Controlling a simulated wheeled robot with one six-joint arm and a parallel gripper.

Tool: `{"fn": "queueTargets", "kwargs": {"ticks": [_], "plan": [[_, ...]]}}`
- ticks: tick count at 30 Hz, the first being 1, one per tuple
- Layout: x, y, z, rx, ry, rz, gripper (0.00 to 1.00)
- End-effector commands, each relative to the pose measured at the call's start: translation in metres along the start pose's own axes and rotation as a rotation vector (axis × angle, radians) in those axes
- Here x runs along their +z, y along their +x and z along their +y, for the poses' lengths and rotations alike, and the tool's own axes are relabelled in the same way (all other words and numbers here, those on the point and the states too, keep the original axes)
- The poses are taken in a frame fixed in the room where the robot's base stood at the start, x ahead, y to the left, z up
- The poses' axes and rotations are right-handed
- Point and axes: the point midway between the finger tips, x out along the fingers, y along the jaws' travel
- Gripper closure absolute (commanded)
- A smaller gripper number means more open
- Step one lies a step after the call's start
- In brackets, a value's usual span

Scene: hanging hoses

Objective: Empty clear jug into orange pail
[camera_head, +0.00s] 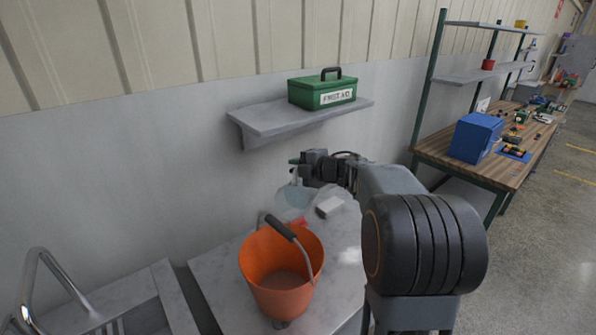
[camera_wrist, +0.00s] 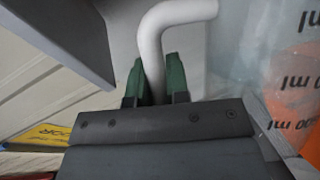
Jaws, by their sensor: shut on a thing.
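The orange pail (camera_head: 262,270) stands on the grey counter, with its dark-gripped handle raised at a slant. The clear jug (camera_head: 294,198) is behind the pail, below my gripper (camera_head: 298,163). In the wrist view the jug (camera_wrist: 235,60) is see-through with orange marks and "ml" lettering, and its white handle (camera_wrist: 152,50) passes between my green fingertips (camera_wrist: 155,82). My gripper is shut on that handle. The jug looks pale blue inside in the head view; its water level and whether its base touches the counter cannot be told.
The counter (camera_head: 345,285) holds a white block (camera_head: 328,206) and a small red thing (camera_head: 300,222) near the jug. A sink with a faucet (camera_head: 40,275) is at left. A workbench (camera_head: 450,148) stands at right.

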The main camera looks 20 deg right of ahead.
Motion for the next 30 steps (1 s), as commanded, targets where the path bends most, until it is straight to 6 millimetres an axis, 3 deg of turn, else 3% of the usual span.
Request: {"fn": "queueTargets", "kwargs": {"ticks": [30], "plan": [[-0.028, -0.009, -0.011, 0.092, -0.217, -0.046, 1.00]]}}
